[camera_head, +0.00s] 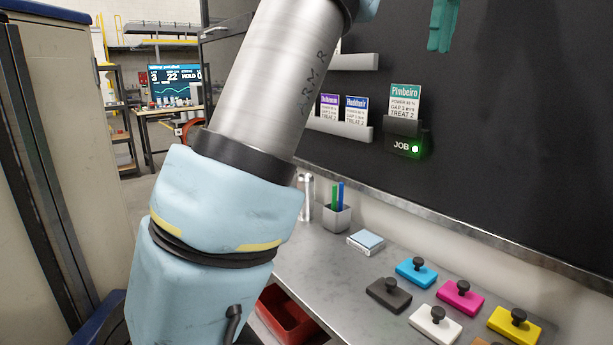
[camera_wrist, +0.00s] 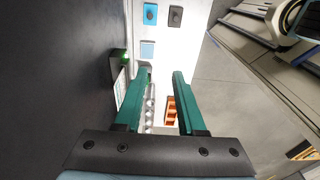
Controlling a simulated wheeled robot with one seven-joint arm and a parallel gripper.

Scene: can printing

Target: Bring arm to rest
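My arm crosses the head view from lower left to the top, raised in front of the dark wall panel (camera_head: 500,140). My gripper (camera_wrist: 161,72) shows in the wrist view as two teal fingers held apart, with nothing seen between them. Part of a teal finger also shows at the top of the head view (camera_head: 442,25). The JOB holder (camera_head: 402,145) on the panel has a green light and a green-headed "Pimbeira" card (camera_head: 404,101) standing in it. In the wrist view the card (camera_wrist: 119,91) is left of the fingers, apart from them.
Two more cards, purple (camera_head: 329,104) and blue (camera_head: 356,107), stand on a panel ledge (camera_head: 340,128). The counter (camera_head: 335,265) below holds a pen cup (camera_head: 337,217), a pale blue pad (camera_head: 366,241) and several knobbed coloured blocks (camera_head: 460,295). A red bin (camera_head: 285,315) is below; a cabinet (camera_head: 70,130) stands left.

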